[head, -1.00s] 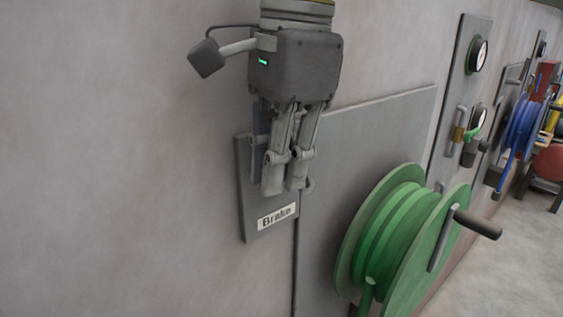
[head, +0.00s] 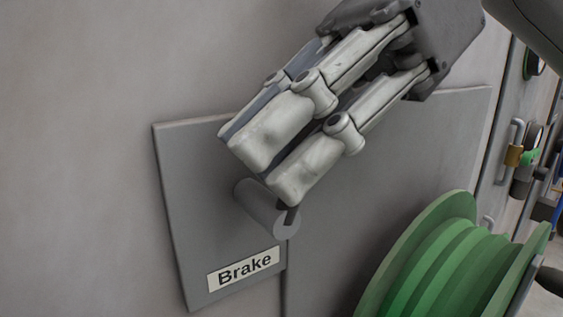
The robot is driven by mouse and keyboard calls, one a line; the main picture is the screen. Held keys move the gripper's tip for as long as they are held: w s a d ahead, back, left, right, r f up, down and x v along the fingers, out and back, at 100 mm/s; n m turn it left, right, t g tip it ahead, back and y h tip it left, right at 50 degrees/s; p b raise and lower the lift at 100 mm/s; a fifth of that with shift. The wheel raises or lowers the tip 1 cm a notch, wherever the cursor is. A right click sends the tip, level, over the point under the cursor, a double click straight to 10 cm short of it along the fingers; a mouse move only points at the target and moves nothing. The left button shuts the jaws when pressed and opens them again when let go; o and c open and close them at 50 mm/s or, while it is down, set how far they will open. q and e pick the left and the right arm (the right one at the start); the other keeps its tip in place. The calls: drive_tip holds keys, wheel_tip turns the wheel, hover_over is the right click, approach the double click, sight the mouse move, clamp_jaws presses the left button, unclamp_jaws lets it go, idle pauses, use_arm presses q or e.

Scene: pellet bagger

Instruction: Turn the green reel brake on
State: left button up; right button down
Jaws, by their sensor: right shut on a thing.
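The brake plate (head: 190,215) is a grey panel on the wall with a white "Brake" label (head: 243,269). A grey round hub (head: 264,208) sticks out of it above the label, with a small dark piece of the brake lever (head: 291,215) showing at its end. My right gripper (head: 266,172) reaches in from the upper right, its fingers slanting down to the left over the hub. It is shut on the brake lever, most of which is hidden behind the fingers. The green reel (head: 425,275) is at the lower right. My left gripper is not in view.
A larger grey panel (head: 355,215) lies between the brake plate and the reel. Another panel with gauges and a brass-coloured fitting (head: 514,155) is at the right edge. The wall left of the plate is bare.

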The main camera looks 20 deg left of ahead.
drive_tip(key=shift+w+d+g+y+b, duration=0.15)
drive_tip(key=shift+w+g+y+b, duration=0.1)
drive_tip(key=shift+g+y+b, duration=0.15)
drive_tip(key=shift+w+d, duration=0.1)
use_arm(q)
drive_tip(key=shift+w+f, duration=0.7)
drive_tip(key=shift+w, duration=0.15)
use_arm(e)
drive_tip(key=shift+r+g+y, duration=0.1)
drive_tip(key=shift+g+y, duration=0.2)
drive_tip(key=c, duration=1.4)
unclamp_jaws()
drive_tip(key=shift+c, duration=0.2)
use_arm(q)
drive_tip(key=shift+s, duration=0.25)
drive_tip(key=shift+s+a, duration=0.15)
use_arm(e)
drive_tip(key=shift+w, duration=0.1)
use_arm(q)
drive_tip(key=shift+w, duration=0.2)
use_arm(e)
drive_tip(key=v, duration=1.1)
drive_tip(key=shift+w+d+r, duration=0.2)
drive_tip(key=shift+w, duration=0.05)
